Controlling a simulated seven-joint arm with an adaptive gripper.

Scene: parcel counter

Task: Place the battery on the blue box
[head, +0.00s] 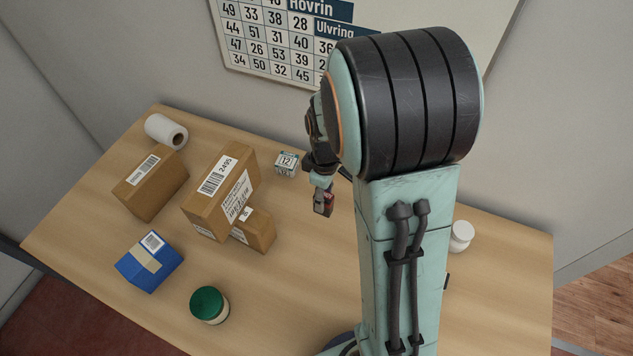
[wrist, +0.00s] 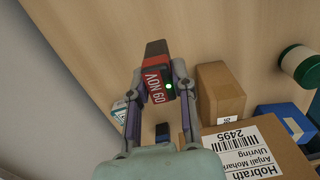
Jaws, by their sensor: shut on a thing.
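The battery (head: 323,204) is a red and dark block held by my gripper (head: 321,186) above the table, right of the cardboard boxes. In the wrist view the battery (wrist: 155,82) sits between both fingertips of my gripper (wrist: 154,90), with red sides, white lettering and a small green light. The blue box (head: 148,262) lies at the front left of the table, with a tan strip and a white label on top. It is well apart from my gripper. In the wrist view the blue box (wrist: 286,121) is partly hidden behind a cardboard box.
A tall cardboard box (head: 222,190) and a lower cardboard box (head: 254,232) stand between my gripper and the blue box. Another cardboard box (head: 150,183), a white roll (head: 165,131), a small white box (head: 287,163), a green-lidded jar (head: 209,304) and a white jar (head: 461,236) stand around.

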